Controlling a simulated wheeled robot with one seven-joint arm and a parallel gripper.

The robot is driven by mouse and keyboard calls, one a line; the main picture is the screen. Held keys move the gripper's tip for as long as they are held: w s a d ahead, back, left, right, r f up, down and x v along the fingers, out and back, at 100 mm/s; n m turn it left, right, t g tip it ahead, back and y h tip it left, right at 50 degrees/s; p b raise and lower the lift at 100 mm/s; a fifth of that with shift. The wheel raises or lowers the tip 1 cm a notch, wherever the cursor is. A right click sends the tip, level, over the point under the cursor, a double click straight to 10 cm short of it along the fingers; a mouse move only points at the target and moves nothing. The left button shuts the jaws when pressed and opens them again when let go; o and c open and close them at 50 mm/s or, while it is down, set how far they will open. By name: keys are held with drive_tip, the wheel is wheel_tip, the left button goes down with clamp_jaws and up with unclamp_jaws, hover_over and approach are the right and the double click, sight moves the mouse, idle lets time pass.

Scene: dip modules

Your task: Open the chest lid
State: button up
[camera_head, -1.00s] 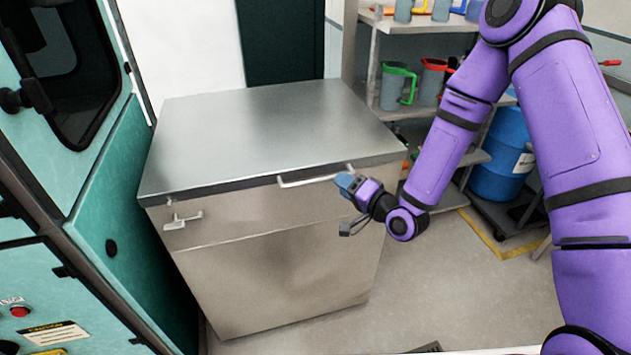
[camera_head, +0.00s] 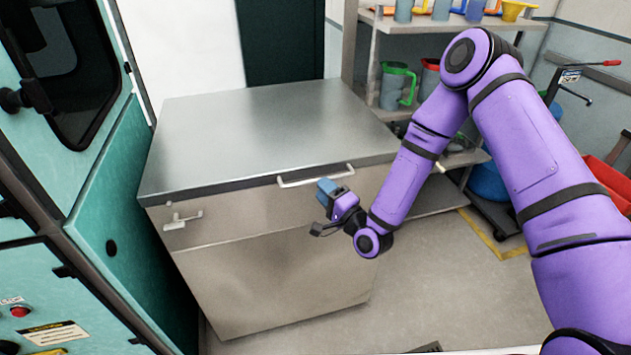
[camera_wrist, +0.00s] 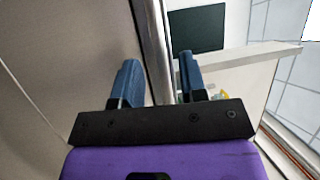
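The chest (camera_head: 270,270) is a large grey metal box with its flat lid (camera_head: 265,130) down. A pale bar handle (camera_head: 315,176) runs along the lid's front edge, right of centre. A small latch-like fitting (camera_head: 183,218) is at the front left. My gripper (camera_head: 324,190) is just in front of and slightly below the handle's right part. In the wrist view, its two blue fingers (camera_wrist: 158,62) are apart. A shiny metal strip (camera_wrist: 154,40) lies in line with the gap; I cannot tell whether it is handle or lid edge, or whether anything touches.
A teal machine (camera_head: 120,210) stands close along the chest's left side. A shelf (camera_head: 440,27) with jugs and a blue drum (camera_head: 488,183) are behind at right. The floor (camera_head: 440,285) to the chest's right is clear. The lid top is bare.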

drive_tip(key=shift+x, duration=2)
clamp_jaws()
